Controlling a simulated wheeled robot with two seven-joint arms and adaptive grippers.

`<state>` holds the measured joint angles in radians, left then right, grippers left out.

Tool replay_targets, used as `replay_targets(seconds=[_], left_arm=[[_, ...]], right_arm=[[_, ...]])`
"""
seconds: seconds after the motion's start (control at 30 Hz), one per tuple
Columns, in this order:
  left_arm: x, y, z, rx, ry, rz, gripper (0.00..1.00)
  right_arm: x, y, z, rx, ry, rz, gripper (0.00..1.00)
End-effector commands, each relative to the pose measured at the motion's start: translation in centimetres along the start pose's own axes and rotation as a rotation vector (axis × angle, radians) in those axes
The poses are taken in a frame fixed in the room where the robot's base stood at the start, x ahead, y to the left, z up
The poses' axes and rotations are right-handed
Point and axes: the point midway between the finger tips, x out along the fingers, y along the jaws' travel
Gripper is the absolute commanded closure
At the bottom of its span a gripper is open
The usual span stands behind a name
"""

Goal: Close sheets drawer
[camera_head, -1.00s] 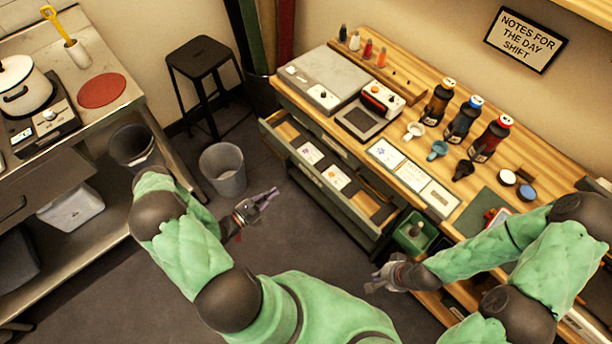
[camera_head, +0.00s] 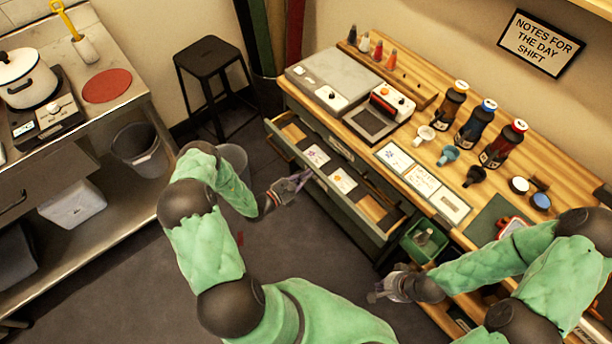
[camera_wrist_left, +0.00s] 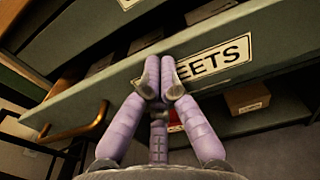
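The sheets drawer (camera_head: 330,189) is pulled out from the wooden-topped counter, and cards lie in its compartments. In the left wrist view its green front (camera_wrist_left: 105,100) carries a white label (camera_wrist_left: 214,61) reading "EETS", the start hidden by my fingers. A brass handle (camera_wrist_left: 80,127) is on the front, left of my fingers. My left gripper (camera_head: 304,177) is at the outer side of the drawer front. The left wrist view shows its fingertips (camera_wrist_left: 160,77) together over the label, with nothing between them; contact is unclear. My right gripper (camera_head: 374,295) is empty, low in front of the counter; its finger opening is unclear.
A green bin (camera_head: 423,240) stands right of the drawer. A grey waste bin (camera_head: 236,160) is behind my left arm, and a black stool (camera_head: 207,62) stands farther back. Bottles (camera_head: 476,124) and cups are on the counter (camera_head: 560,185). Bare floor lies before the drawer.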

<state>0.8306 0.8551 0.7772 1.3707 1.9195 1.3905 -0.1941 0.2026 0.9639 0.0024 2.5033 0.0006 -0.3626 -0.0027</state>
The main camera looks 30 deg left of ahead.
Motion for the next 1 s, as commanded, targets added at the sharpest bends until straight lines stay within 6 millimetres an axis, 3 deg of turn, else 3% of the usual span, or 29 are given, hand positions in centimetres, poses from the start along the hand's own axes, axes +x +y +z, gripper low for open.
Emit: replay_targets(seconds=[0.4, 0.57, 0.8, 1.0], left_arm=[[0.8, 0.0, 0.0, 0.001, 0.000, -0.001, 1.00], [4.0, -0.1, -0.1, 0.004, -0.003, -0.005, 1.00], [10.1, -0.1, -0.2, 0.004, -0.002, -0.004, 1.00], [12.7, 0.0, -0.1, -0.001, 0.000, -0.001, 1.00]], right_arm=[[0.1, 0.0, 0.0, 0.000, 0.000, 0.000, 1.00], [0.7, 0.2, 0.0, 0.000, 0.000, 0.000, 1.00], [2.0, 0.7, -0.1, 0.000, 0.000, 0.000, 1.00], [2.5, 0.9, -0.1, 0.000, 0.000, 0.000, 1.00]])
